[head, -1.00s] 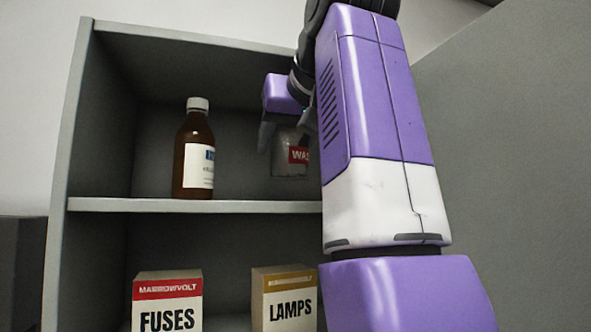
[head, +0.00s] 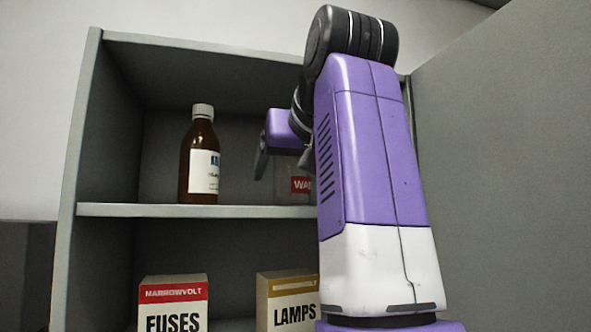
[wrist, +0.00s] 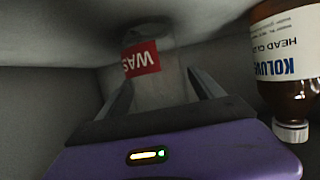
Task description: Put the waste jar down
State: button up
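The waste jar (head: 300,185) is a clear, greyish jar with a red label lettered in white. It stands on the upper shelf, partly hidden by my arm in the head view. In the wrist view, which is upside down, the waste jar (wrist: 152,88) shows beyond my fingers. My gripper (head: 283,165) is at the jar's height or slightly above it. In the wrist view, the fingers of my gripper (wrist: 160,85) are spread apart, and the jar does not look clamped between them.
A brown bottle (head: 199,165) with a white cap stands to the left on the same shelf (head: 150,210); in the wrist view it is at the right. A fuses box (head: 172,305) and a lamps box (head: 287,300) stand below. A grey panel (head: 510,170) rises at the right.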

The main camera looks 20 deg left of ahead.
jog(key=shift+r, duration=0.15)
jog(key=shift+s+d, duration=0.15)
jog(key=shift+s, duration=0.05)
jog(key=b+v, duration=0.4)
jog(key=v, duration=0.7)
jog(key=shift+s+d+b, duration=0.15)
jog(key=shift+s+b, duration=0.05)
jog(key=shift+b, duration=0.2)
